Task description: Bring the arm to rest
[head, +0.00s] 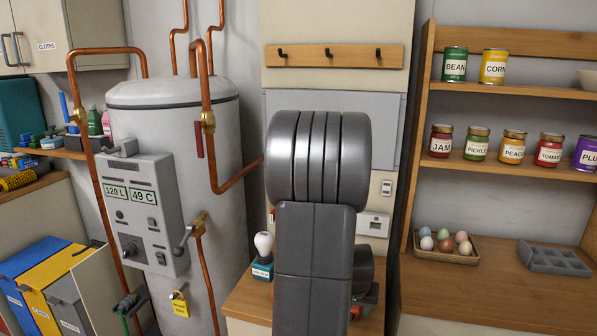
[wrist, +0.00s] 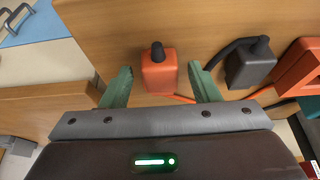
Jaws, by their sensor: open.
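My gripper (wrist: 161,72) shows in the wrist view with its two green fingers spread apart. An orange block (wrist: 159,76) with a black top shows between the fingertips; the fingers show gaps on both sides of it, and I cannot tell how far beyond the tips it lies. In the head view my raised grey arm fills the middle and my gripper is hidden behind it.
In the wrist view a dark block (wrist: 249,68) with a cable lies to the right against wood. In the head view a tank (head: 178,110) with copper pipes stands left, shelves with cans and jars right. An egg tray (head: 444,257) sits on the right counter (head: 470,300).

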